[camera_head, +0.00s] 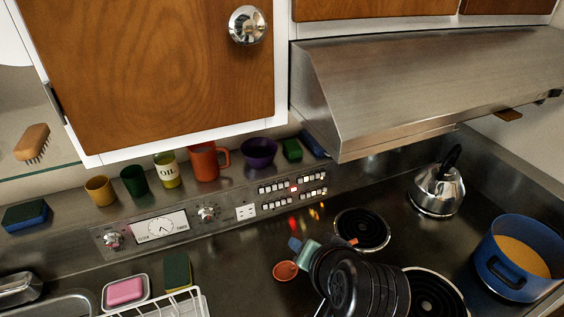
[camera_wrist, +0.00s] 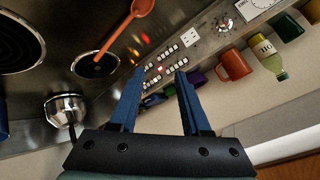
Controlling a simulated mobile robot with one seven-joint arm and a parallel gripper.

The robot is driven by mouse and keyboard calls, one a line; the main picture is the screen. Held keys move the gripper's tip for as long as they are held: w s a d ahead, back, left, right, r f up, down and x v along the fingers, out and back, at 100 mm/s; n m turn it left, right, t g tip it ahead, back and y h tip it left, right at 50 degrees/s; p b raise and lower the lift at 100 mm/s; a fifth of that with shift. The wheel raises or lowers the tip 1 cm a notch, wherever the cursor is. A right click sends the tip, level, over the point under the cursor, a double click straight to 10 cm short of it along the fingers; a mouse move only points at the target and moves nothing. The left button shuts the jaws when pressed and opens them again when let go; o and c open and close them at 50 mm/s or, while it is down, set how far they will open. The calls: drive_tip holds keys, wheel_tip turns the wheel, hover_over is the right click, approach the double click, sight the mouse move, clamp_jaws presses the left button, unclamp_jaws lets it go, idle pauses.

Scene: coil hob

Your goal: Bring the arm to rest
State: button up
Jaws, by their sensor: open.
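My gripper (camera_wrist: 160,78) is open, with its two blue fingers apart and nothing between them in the wrist view. Behind the fingertips is the control panel (camera_wrist: 168,62) with rows of push buttons. In the head view my dark arm reaches up from the bottom edge over the hob. There my gripper (camera_head: 311,242) is above the counter, left of the rear coil and in front of the panel, partly hidden by the arm. An orange spoon (camera_wrist: 130,27) lies with its handle end over a coil; its bowl also shows in the head view (camera_head: 286,270).
A kettle (camera_head: 437,190) and a blue pot (camera_head: 515,259) with yellowish contents stand at right. The rear coil (camera_head: 361,229) bears no pan. The range hood (camera_head: 430,85) and wooden cupboard (camera_head: 150,65) overhang the counter. Cups, including an orange mug (camera_head: 204,161), line the back ledge.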

drive_tip(key=w+a+r+n+t+h, duration=0.1)
drive_tip(key=a+r+n+t, duration=0.25)
drive_tip(key=r, duration=0.85)
drive_tip(key=w+a+r+n+t+h, duration=0.15)
drive_tip(key=r+t, duration=0.35)
drive_tip(key=r, duration=0.6)
drive_tip(key=s+r+t, duration=0.5)
drive_tip(key=s+r, duration=0.1)
drive_tip(key=r, duration=0.6)
drive_tip(key=s+r+t, duration=0.5)
drive_tip(key=s+r, duration=0.1)
drive_tip(key=r, duration=0.6)
drive_tip(key=shift+s+d+r, duration=0.25)
drive_tip(key=shift+s, duration=0.1)
